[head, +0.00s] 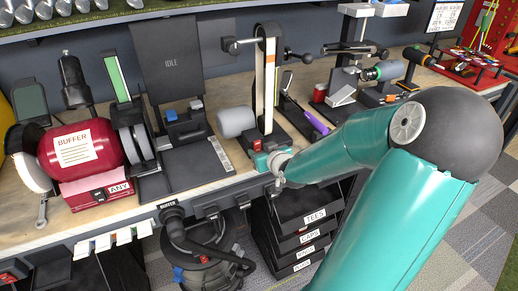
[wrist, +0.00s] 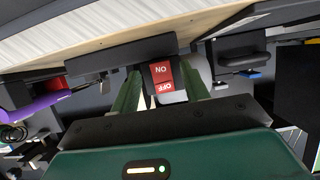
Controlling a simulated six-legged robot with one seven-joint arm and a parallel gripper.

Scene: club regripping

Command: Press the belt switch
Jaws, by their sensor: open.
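The belt switch (wrist: 163,76) is a red rocker marked ON and OFF on a dark housing at the bench's front edge in the wrist view. My gripper (wrist: 160,70) is open, with one green finger on each side of the switch in the picture. I cannot tell whether either finger touches it. In the head view my gripper (head: 270,163) is at the bench front, just below the belt sander (head: 268,75) with its upright pale belt. The switch is hard to make out there, by my gripper and arm.
A purple-handled tool (head: 310,118) lies to the right of the sander. Below the bench are labelled drawers (head: 303,218) and a black vacuum (head: 200,262).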

